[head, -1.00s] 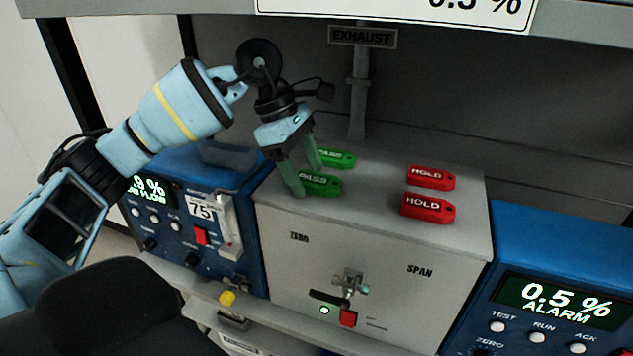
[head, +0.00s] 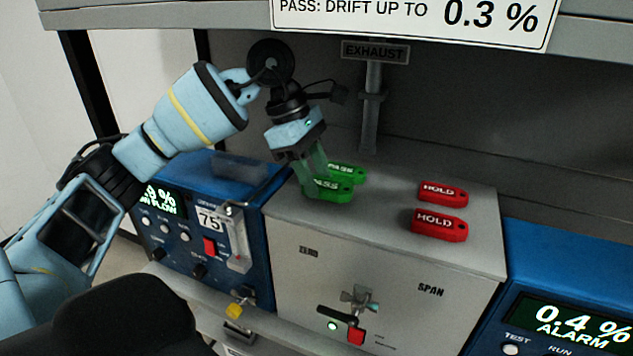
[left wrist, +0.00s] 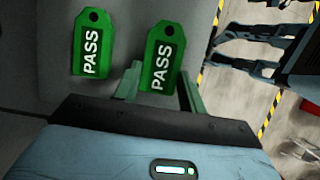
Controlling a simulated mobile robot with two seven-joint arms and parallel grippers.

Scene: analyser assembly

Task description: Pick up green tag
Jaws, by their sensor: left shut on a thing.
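Two green PASS tags lie on top of the grey box. The front green tag (head: 338,193) is between the fingers of my left gripper (head: 314,180), which is shut on it. The left wrist view shows this tag (left wrist: 159,50) with one finger on each side. It appears to be still at the box top. The rear green tag (head: 350,170) lies just behind, partly hidden in the head view. It shows whole and free in the left wrist view (left wrist: 91,45). My right gripper is not in view.
Two red HOLD tags (head: 442,192) (head: 438,224) lie to the right on the grey box (head: 390,265). Blue analysers stand left (head: 185,215) and right (head: 560,270) of it. An exhaust pipe (head: 372,110) rises behind, and a shelf edge (head: 180,18) hangs above.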

